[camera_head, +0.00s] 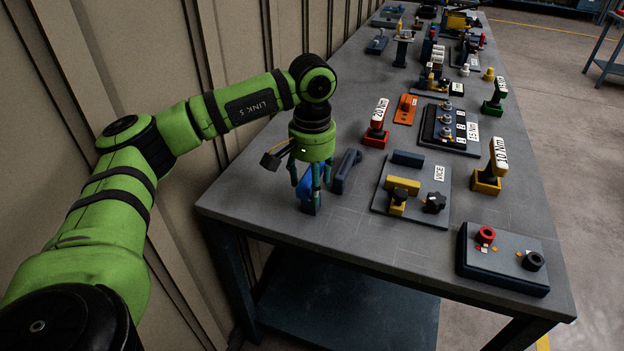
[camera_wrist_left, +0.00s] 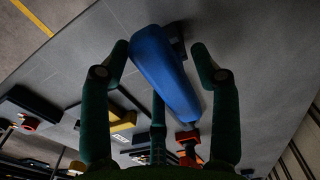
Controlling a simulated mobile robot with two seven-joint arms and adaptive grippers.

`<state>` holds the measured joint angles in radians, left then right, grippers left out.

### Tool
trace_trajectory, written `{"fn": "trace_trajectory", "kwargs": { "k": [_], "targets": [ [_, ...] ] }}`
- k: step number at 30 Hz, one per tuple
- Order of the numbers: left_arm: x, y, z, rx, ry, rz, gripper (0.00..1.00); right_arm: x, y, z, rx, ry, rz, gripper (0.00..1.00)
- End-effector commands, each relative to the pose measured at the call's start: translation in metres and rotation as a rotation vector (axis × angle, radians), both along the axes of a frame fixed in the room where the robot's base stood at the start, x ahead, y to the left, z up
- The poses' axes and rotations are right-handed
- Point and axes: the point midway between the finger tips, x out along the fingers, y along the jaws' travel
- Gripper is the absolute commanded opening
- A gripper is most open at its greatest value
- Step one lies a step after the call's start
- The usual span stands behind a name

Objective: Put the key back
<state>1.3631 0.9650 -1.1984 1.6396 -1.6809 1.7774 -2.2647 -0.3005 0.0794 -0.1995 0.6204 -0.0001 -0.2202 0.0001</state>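A blue handled piece (camera_head: 307,186), which may be the key, stands near the left end of the grey bench, partly hidden by my gripper. In the left wrist view the blue handle (camera_wrist_left: 162,65) lies between my fingers, with a dark block (camera_wrist_left: 178,40) at its far end. My left gripper (camera_head: 309,188) points down around the handle. Its fingers (camera_wrist_left: 158,50) are spread, with small gaps visible beside the handle. Whether the third finger touches it, I cannot tell. My right gripper is in neither view.
A slate-blue block (camera_head: 346,170) stands just right of my gripper. Further right are the vice plate (camera_head: 440,205), the red 20 Nm holder (camera_head: 376,137), the yellow 10 Nm holder (camera_head: 486,181) and a button box (camera_head: 503,268). A panelled wall is at left. The front left bench surface is clear.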

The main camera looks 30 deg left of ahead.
Motion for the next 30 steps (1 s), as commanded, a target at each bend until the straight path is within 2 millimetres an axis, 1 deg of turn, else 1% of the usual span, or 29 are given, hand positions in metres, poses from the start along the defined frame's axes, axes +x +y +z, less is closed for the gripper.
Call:
{"fn": "trace_trajectory", "kwargs": {
  "k": [8,11,14,24,27,30],
  "targets": [
    [0.0,0.0,0.0,0.001,0.001,0.0,0.67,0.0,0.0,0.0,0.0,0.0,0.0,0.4],
    [0.0,0.0,0.005,-0.001,0.0,0.0,0.67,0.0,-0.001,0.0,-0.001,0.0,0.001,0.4],
    [0.001,0.0,0.018,-0.001,-0.002,0.0,0.67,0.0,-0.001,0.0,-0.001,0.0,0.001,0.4],
    [0.001,-0.001,0.092,-0.002,-0.005,0.0,0.67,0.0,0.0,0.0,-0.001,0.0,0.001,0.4],
    [0.0,0.0,0.106,0.001,-0.003,0.0,0.67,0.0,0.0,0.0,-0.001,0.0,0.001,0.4],
    [0.0,0.0,0.114,0.0,-0.002,-0.001,0.67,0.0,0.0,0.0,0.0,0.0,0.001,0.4]
  ]
}}
